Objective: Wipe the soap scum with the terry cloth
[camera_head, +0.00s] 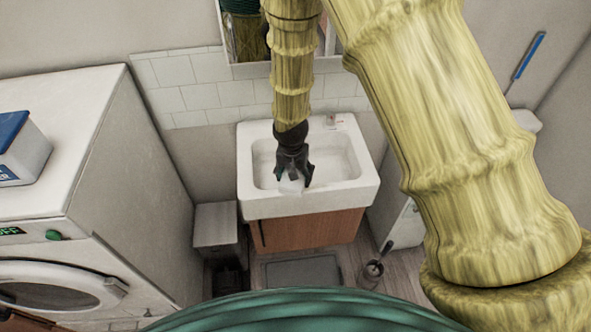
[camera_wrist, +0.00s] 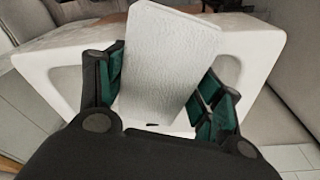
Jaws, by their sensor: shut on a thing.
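My gripper (camera_head: 292,182) is over the basin of the white sink (camera_head: 257,207). It is shut on a white, textured terry cloth (camera_head: 291,187), which looks flat and rectangular. In the wrist view, the cloth (camera_wrist: 160,60) stands between the two green-padded fingers of my gripper (camera_wrist: 162,85). The sink rim (camera_wrist: 60,62) shows behind it in that view. I cannot tell whether the cloth touches the basin. I cannot make out soap scum in either view.
A white washing machine (camera_head: 100,170) stands left of the sink, with a blue-and-white box (camera_head: 18,148) on top. A white bin (camera_head: 215,226) stands by the wooden cabinet (camera_head: 300,231). A toilet brush (camera_head: 375,266) is on the floor at right. A tiled wall and mirror are behind.

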